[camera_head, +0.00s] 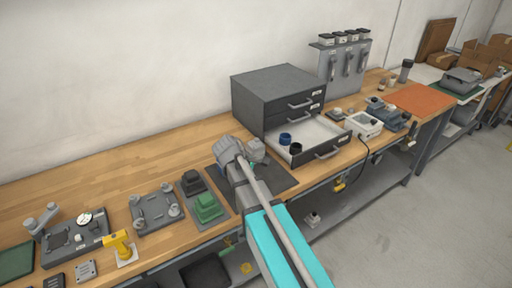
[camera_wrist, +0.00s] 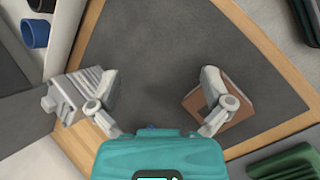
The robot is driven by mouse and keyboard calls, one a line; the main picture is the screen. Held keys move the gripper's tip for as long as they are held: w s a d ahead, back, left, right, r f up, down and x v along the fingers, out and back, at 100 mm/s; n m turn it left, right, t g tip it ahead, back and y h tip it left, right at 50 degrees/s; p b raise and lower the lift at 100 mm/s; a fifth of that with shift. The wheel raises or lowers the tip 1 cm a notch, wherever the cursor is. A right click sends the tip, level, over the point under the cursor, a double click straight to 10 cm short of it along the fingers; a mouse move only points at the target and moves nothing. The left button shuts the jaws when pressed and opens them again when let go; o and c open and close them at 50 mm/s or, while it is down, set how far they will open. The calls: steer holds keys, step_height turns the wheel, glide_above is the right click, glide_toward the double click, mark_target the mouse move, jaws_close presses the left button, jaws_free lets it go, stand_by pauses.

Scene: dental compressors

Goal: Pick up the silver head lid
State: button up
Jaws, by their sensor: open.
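My gripper (camera_wrist: 158,105) is open in the wrist view, with its two fingers spread wide over a dark grey mat (camera_wrist: 160,50). Nothing shows between the fingertips. A light grey finned part (camera_wrist: 72,92), possibly the silver head lid, lies beside the left finger, which partly covers it. A brown square-faced part (camera_wrist: 205,108) is beside and behind the right finger; I cannot tell whether either finger touches. In the head view, my arm hides much of the mat (camera_head: 283,180), and the grey shapes around its end are hard to tell apart.
An open drawer (camera_head: 322,130) holding a blue cup (camera_head: 285,139) and a black cup (camera_head: 296,149) juts out right of the mat. A green block (camera_head: 207,206) and a dark block (camera_head: 192,182) stand left. The bench (camera_head: 110,170) is clear at back left.

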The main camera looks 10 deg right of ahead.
steer(key=w+a+r+n+t+h, duration=0.1)
steer(key=w+a+r+n+h, duration=0.15)
steer(key=w+n, duration=0.35)
steer(key=n+t+h+b, duration=0.1)
steer(key=n+t+h, duration=0.1)
steer(key=n+h, duration=0.2)
glide_toward(253, 145)
steer(key=shift+w+d+r+y, duration=0.15)
steer(key=shift+d+r, duration=0.15)
steer(key=shift+r, duration=0.3)
steer(key=shift+w+d+r+y, duration=0.1)
steer(key=shift+d+r, duration=0.2)
steer(key=shift+r, duration=0.3)
steer(key=shift+b+x, duration=1.65)
steer(key=shift+x, duration=2.75)
steer(key=shift+f, duration=0.15)
steer(key=shift+b+x, duration=1.1)
steer(key=shift+x, duration=1.4)
steer(key=shift+w+a, duration=0.1)
steer(key=c, duration=1)
